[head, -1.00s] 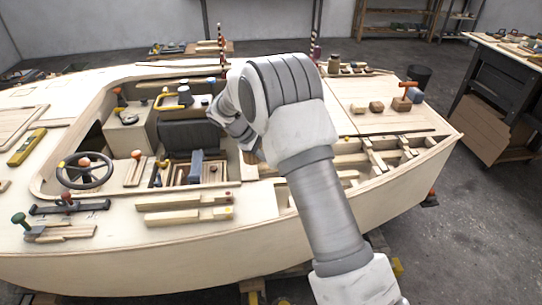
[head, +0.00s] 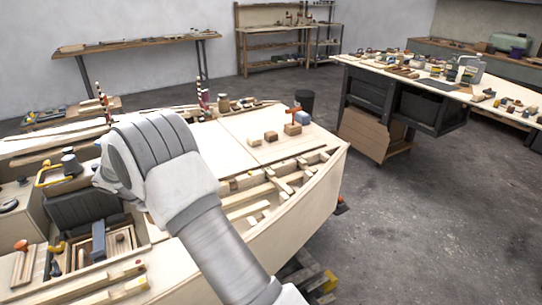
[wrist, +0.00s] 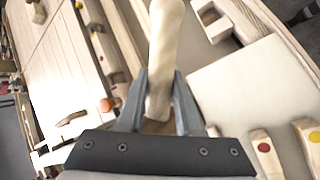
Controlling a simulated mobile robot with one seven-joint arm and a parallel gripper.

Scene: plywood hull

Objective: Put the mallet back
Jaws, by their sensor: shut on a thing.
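My gripper (wrist: 160,82) is shut on a pale, rounded wooden handle (wrist: 166,35), which appears to be the mallet's. The handle stands up between the two fingers and runs out of the top of the wrist view. No mallet head can be made out. In the head view my arm hides the gripper and what it holds, over the plywood hull (head: 322,190) near its cockpit.
A workbench (head: 420,80) crowded with tools stands at the right, with bare floor (head: 420,220) before it. Wooden blocks (head: 270,136) and an orange-topped tool (head: 293,109) sit on the hull's deck.

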